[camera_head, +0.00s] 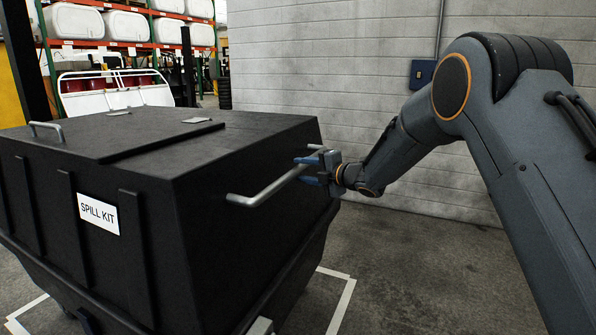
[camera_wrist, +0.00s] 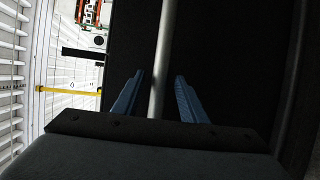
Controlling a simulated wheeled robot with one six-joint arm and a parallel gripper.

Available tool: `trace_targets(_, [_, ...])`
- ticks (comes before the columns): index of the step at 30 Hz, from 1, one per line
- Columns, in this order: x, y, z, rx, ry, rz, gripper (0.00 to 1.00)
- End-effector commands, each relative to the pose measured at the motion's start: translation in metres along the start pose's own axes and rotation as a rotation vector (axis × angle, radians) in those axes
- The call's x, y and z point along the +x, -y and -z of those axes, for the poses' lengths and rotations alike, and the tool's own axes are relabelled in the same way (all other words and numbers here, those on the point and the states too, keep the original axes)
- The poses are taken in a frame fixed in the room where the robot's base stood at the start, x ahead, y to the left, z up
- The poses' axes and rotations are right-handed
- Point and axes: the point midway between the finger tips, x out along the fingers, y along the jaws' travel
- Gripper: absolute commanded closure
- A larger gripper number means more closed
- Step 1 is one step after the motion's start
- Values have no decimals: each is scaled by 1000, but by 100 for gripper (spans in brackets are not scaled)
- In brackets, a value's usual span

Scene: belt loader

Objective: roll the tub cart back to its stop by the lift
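The tub cart (camera_head: 250,215) is a large black bin with a flat lid and a "SPILL KIT" label, filling the left of the head view. A grey push bar (camera_head: 262,190) sticks out from its right side. My gripper (camera_head: 310,167) is at the far end of this bar, its blue fingers above and below it. In the wrist view the bar (camera_wrist: 166,45) runs between my two open fingers (camera_wrist: 157,98), with a gap showing beside it. The cart's wheels are mostly hidden. I cannot make out the lift or the stop.
White floor tape (camera_head: 342,303) shows at the cart's right and front-left corners. A pale block wall (camera_head: 340,60) with a blue box (camera_head: 422,74) stands behind my arm. Racks with white tanks (camera_head: 125,25) are at the back left. The concrete floor (camera_head: 420,270) right of the cart is clear.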

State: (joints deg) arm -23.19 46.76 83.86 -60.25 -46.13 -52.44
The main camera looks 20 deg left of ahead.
Motion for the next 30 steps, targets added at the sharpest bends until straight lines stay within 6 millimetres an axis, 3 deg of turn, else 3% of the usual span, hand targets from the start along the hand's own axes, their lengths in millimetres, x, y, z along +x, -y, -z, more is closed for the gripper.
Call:
trace_targets(6, [24,0,0,1,0,0,61])
trace_targets(17, [29,0,0,3,1,1,61])
trace_targets(24, [29,0,0,3,1,1,100])
trace_targets(30, [29,0,-1,3,2,1,100])
